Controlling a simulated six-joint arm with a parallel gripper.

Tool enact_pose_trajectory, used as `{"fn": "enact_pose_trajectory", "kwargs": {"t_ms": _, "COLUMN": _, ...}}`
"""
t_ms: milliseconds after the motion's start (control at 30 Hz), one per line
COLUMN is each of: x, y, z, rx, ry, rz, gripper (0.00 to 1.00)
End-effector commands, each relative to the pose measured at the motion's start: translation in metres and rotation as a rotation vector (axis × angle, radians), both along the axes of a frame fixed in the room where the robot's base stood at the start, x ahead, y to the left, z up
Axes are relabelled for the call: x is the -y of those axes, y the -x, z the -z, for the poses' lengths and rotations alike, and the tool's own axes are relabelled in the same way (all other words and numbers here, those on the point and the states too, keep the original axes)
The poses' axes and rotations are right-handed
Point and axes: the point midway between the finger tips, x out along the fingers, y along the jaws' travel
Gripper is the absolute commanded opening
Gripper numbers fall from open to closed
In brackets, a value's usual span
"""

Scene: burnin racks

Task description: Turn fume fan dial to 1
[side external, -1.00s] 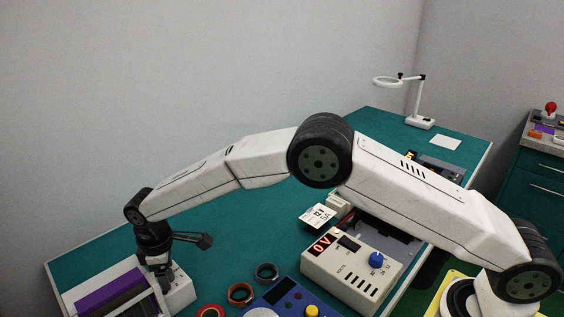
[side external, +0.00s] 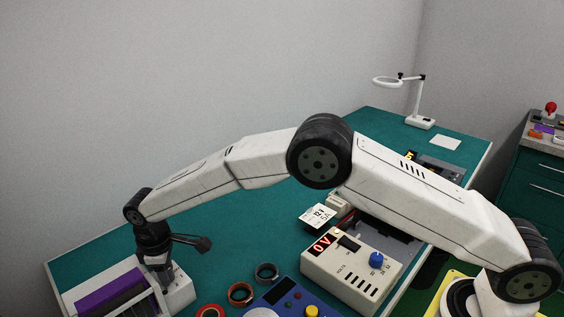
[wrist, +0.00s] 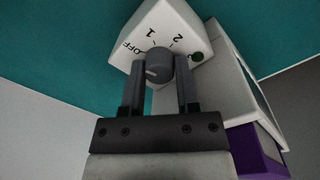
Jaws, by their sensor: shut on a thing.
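The fume fan dial (wrist: 159,64) is a round dark grey knob on a white box face marked OFF, 1 and 2. My gripper (wrist: 158,72) is shut on the dial, one finger on each side. A short pale mark shows on the left part of the knob; I cannot tell exactly which label it lines up with. A green round spot (wrist: 197,57) is beside the 2. In the side external view my gripper (side external: 163,286) points down at the white fan unit (side external: 181,289) at the lower left, and hides the dial.
A purple panel (side external: 108,290) is on the unit's left. Tape rings (side external: 240,293), a blue box (side external: 290,300) and a cream power supply reading 0V (side external: 350,270) stand to the right. The teal bench top (side external: 215,262) between them is clear.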

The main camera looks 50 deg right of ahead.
Motion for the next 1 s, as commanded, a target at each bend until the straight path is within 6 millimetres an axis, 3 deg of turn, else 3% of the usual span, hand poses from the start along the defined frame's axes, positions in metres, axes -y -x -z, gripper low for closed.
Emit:
{"fn": "enact_pose_trajectory", "kwargs": {"t_ms": 700, "x": -0.0006, "y": -0.0008, "z": -0.001, "rx": 0.0, "ry": 0.0, "rz": 0.575, "gripper": 0.0}}
{"fn": "enact_pose_trajectory", "kwargs": {"t_ms": 1000, "x": -0.0006, "y": -0.0011, "z": -0.001, "rx": 0.001, "ry": 0.0, "rz": 0.736, "gripper": 0.0}}
